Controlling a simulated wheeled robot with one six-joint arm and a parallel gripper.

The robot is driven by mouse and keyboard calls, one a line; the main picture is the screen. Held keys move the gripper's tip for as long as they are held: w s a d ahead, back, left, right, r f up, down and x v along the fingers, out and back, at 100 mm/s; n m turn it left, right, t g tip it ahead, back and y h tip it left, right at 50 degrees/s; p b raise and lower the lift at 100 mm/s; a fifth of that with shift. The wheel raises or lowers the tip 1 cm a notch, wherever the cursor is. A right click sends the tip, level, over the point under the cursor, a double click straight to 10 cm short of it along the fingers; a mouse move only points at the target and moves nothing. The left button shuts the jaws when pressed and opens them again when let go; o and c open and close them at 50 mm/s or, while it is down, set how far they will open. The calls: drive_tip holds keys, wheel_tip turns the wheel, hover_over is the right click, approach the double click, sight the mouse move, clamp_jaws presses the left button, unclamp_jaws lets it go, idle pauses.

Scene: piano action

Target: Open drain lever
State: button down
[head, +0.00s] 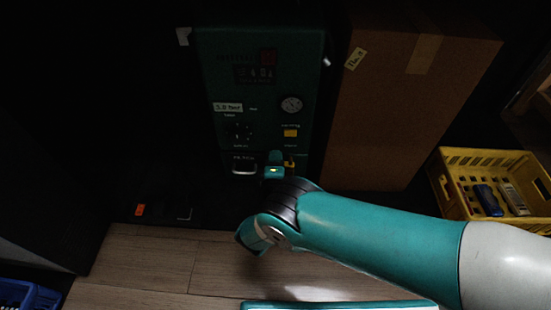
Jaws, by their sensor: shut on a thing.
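A dark green machine (262,70) stands upright at the back, with a display, a round gauge and a dial on its front. Low on its front, a small yellow piece (289,164) shows beside my gripper and looks like part of the drain lever. My gripper (276,160) is at the machine's lower front, shut on what appears to be this lever. My wrist hides most of the grip, so the lever's angle cannot be told.
A metal handle (244,165) is just left of my gripper. A yellow switch (291,132) is above it. A tall cardboard box (400,110) stands close on the right. A yellow crate (452,205) with items is further right. The wooden floor (150,262) at front left is clear.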

drive_tip(key=shift+s+r+y+p, duration=0.1)
drive_tip(key=shift+y+p, duration=0.2)
drive_tip(key=n+y+p, duration=0.1)
drive_tip(key=y, duration=0.1)
drive_tip(key=s+n+y+p, duration=0.1)
drive_tip(key=n+y+p, duration=0.1)
drive_tip(key=shift+a+r, duration=0.15)
drive_tip(key=shift+a, duration=0.05)
drive_tip(key=n+g+y+p, duration=0.1)
drive_tip(key=y, duration=0.1)
drive_tip(key=s+n+y+p, duration=0.1)
drive_tip(key=shift+n+g+y, duration=0.3)
drive_tip(key=shift+g+y, duration=0.1)
drive_tip(key=s+n+g+y+b, duration=0.1)
drive_tip(key=n+g+y+b, duration=0.3)
drive_tip(key=y+b, duration=0.1)
drive_tip(key=s+n+g+y+b, duration=0.1)
drive_tip(key=n+g+y+b, duration=0.1)
drive_tip(key=shift+s+d+f+g+b, duration=0.3)
drive_tip(key=shift+d+f, duration=0.05)
drive_tip(key=shift+s+r+n+y, duration=0.1)
drive_tip(key=shift+n+y, duration=0.2)
drive_tip(key=c, duration=1.2)
unclamp_jaws()
